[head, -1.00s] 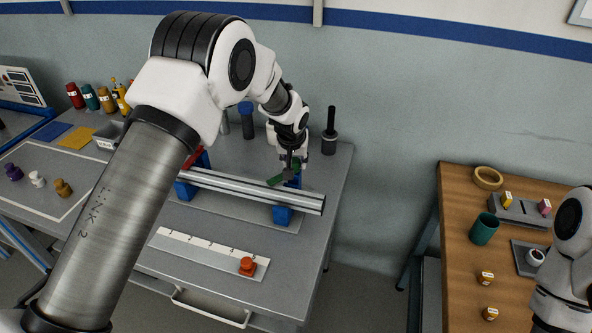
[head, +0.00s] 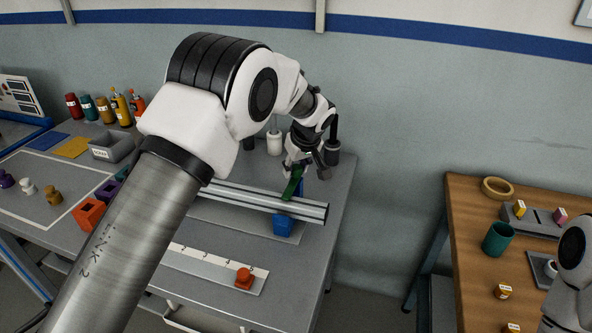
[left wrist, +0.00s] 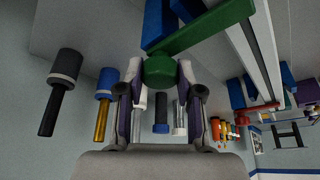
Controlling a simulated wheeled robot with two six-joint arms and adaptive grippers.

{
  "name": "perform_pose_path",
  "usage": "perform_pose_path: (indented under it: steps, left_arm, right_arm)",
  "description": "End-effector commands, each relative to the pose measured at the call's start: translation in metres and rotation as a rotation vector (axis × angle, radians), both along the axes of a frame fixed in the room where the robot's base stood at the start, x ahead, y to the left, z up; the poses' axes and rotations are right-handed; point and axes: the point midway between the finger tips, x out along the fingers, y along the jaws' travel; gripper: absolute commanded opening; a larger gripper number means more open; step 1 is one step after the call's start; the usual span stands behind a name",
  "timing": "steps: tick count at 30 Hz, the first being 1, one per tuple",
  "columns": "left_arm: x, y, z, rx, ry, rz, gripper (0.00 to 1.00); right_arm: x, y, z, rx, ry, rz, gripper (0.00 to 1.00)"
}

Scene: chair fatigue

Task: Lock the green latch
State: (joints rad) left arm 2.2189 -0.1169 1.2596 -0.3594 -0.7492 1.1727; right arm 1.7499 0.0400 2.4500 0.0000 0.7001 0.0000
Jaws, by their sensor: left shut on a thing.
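The green latch (head: 292,184) sits at the right end of the metal rails (head: 255,198), by a blue support (head: 284,225). In the head view it slants up from the rails towards my left gripper (head: 300,168). In the left wrist view the latch (left wrist: 208,32) is a long green bar with a rounded end between my fingers (left wrist: 160,72). My left gripper is shut on that rounded end. The fingers partly hide the latch in the head view. My right arm shows at the right edge; its gripper is out of view.
A black-handled tool (head: 333,150) and a white cylinder (head: 275,143) stand close behind the gripper. A scale strip (head: 215,270) with an orange knob (head: 244,278) lies in front of the rails. A wooden table (head: 465,230) stands right, across a gap.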

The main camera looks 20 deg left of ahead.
Motion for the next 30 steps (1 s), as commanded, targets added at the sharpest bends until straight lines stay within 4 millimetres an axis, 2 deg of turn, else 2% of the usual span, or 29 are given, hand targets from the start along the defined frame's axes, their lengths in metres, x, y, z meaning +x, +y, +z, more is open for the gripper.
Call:
perform_pose_path:
  steps: [15,16,18,26,30]
  left_arm:
    - [-0.001,0.0,-0.001,0.0,0.003,0.025,0.0]
    - [-0.001,0.0,-0.001,0.0,0.003,0.025,0.43]
    - [-0.001,0.0,-0.001,-0.001,0.002,0.024,0.61]
    - [0.0,0.0,0.0,0.0,0.0,0.023,0.61]
    - [-0.002,-0.003,0.009,0.001,-0.002,0.022,0.61]
  right_arm:
    - [0.0,0.0,-0.001,0.0,0.0,0.0,0.4]
    - [0.0,0.0,-0.001,0.0,0.0,0.0,0.4]
    - [0.0,0.0,-0.001,0.0,0.0,0.0,0.4]
    - [0.0,0.0,-0.001,0.0,0.0,0.0,0.4]
    - [0.0,0.0,-0.001,0.0,0.0,0.0,0.4]
